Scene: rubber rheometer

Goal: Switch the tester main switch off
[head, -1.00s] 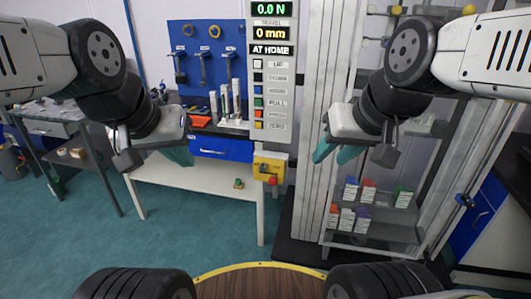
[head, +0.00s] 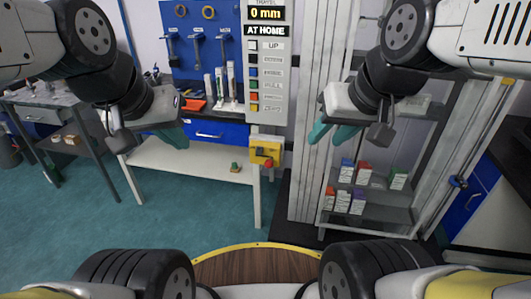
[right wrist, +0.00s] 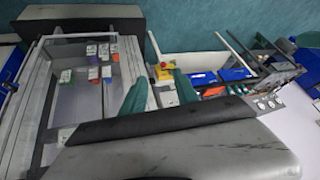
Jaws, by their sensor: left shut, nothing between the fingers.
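The yellow switch box (head: 265,152) is on the front of the tester, below the button panel, at the right end of the blue drawer. It carries a dark switch part and a red knob (head: 268,164). The switch's exact position is too small to tell. The box also shows in the right wrist view (right wrist: 165,74). My left gripper (head: 176,138) is shut and empty, to the left of the box, in front of the workbench. My right gripper (head: 330,134) is open and empty, to the right of the box. Its teal fingers stand apart in the right wrist view (right wrist: 160,92). Neither gripper touches the box.
The button panel (head: 268,78) stands above the box, its display reading "0 mm" and "AT HOME". A glazed cabinet (head: 400,215) with small boxes is at the right. A blue tool board (head: 197,45) hangs behind the workbench (head: 185,168). Open floor (head: 110,215) lies at the left.

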